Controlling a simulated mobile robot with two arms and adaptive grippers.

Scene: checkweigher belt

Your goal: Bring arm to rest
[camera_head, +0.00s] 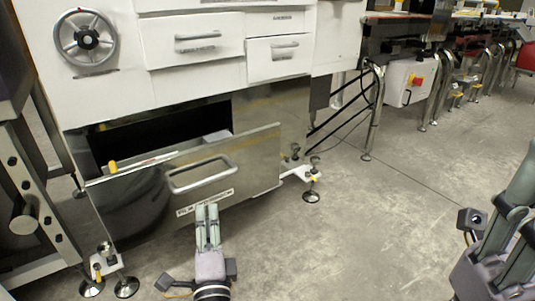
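My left gripper (207,208) points away from me at the lower middle of the head view. Its two fingers lie side by side, close together, with nothing visible between them. The fingertips overlap the label on the steel front panel (255,160) of an open lower drawer, just below its grip handle (203,174). They are clear of the handle in the picture; whether they touch the panel I cannot tell. My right gripper (513,210) is at the right edge, partly cut off, over the floor. Its finger gap does not show clearly.
The white machine (110,105) has a handwheel (85,38) and closed upper drawers (195,38). The lower drawer is pulled out, its dark inside showing. Levelling feet (311,195) stand beside it. Conveyor frames (375,110) line the back right. The grey floor (400,190) between is free.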

